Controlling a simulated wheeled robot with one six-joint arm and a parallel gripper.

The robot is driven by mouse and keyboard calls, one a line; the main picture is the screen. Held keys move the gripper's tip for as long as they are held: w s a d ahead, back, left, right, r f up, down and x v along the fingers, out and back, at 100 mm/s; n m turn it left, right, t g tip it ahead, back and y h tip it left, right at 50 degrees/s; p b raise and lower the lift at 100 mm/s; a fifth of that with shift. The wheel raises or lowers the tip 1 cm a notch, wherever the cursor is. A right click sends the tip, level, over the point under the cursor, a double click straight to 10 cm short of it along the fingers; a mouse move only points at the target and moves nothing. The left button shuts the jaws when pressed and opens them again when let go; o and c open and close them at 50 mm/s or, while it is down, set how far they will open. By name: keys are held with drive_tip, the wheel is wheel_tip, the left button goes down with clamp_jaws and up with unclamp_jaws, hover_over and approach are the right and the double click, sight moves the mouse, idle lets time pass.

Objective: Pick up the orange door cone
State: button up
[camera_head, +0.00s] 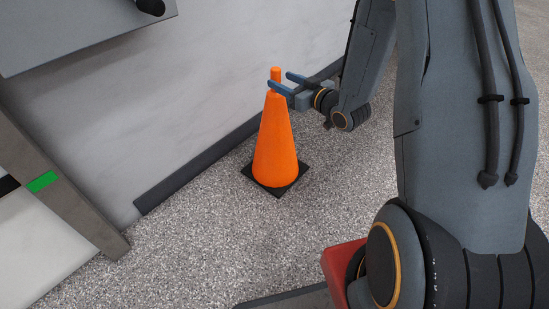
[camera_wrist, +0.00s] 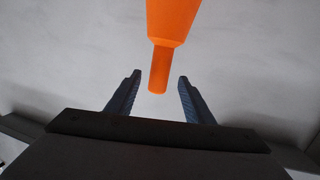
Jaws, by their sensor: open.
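The orange door cone (camera_head: 275,140) stands upright on its dark square base on the speckled floor, near the wall. A narrow knob tops it. My gripper (camera_head: 280,82) is open at the height of the knob, its blue fingers reaching left toward it in the head view. In the wrist view the cone (camera_wrist: 171,22) hangs in from the top edge, and its knob lies between the two spread fingers of my gripper (camera_wrist: 158,88). The knob appears apart from both fingers. The cone's base is out of the wrist view.
A pale wall (camera_head: 100,110) with a dark skirting strip (camera_head: 195,170) runs behind the cone. A grey box-like unit (camera_head: 80,30) juts out at upper left. A brown post (camera_head: 60,185) with a green mark stands at left. The floor (camera_head: 205,235) in front of the cone is clear.

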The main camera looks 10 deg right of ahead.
drive_tip(key=shift+w+a+f+t+y+b, duration=0.15)
drive_tip(key=shift+f+t+y+b, duration=0.15)
drive_tip(key=shift+f+b, duration=0.3)
drive_tip(key=shift+w+f+t+y+b, duration=0.2)
drive_tip(key=shift+f+y+b, duration=0.1)
drive_tip(key=shift+f+b, duration=0.3)
drive_tip(key=shift+b+x, duration=0.5)
drive_tip(key=shift+x, duration=0.65)
drive_tip(key=b+x, duration=0.2)
drive_tip(key=x, duration=0.1)
drive_tip(key=b+x, duration=0.1)
drive_tip(key=x, duration=0.1)
drive_tip(key=shift+w+r, duration=0.1)
drive_tip(key=shift+r, duration=0.2)
clamp_jaws()
